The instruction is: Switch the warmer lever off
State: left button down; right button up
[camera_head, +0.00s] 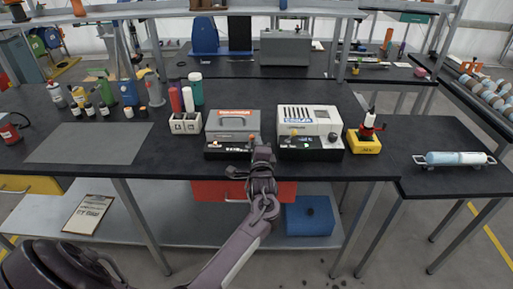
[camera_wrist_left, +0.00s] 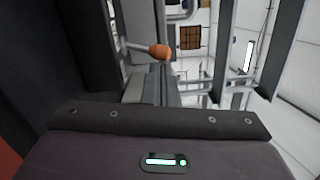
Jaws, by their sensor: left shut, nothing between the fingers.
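In the left wrist view an orange ball knob (camera_wrist_left: 158,51) on a metal rod points right, beyond my gripper. I cannot tell whether the lever is on or off. My left gripper (camera_head: 263,154) is shut and empty, at the bench's front edge, left of the warmer. Contact with the lever is not visible. My right gripper is out of view.
A grey machine (camera_head: 233,125) stands directly left of the warmer, behind my gripper. A white holder (camera_head: 186,123) with bottles is further left. The grey mat (camera_head: 88,142) is clear.

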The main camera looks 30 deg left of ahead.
pick_arm(q)
jog(key=shift+s+a+r+n+p, duration=0.15)
jog(key=shift+r+n+p, duration=0.15)
jog(key=shift+n, duration=0.2)
jog(key=shift+s+a+r+n+p, duration=0.1)
jog(key=shift+a+r+n+p, duration=0.15)
jog(key=shift+n, duration=0.25)
jog(key=n, duration=0.1)
jog(key=n+p, duration=0.1)
jog(key=shift+s+a+n, duration=0.1)
jog(key=shift+a+n, duration=0.2)
jog(key=shift+s+a+r+n+g+p, duration=0.1)
jog(key=shift+s+a+n+g+p, duration=0.15)
jog(key=shift+n, duration=0.35)
jog(key=shift+s+a+n+g+p, duration=0.1)
jog(key=shift+a+n+p, duration=0.1)
jog(key=shift+n+p, duration=0.3)
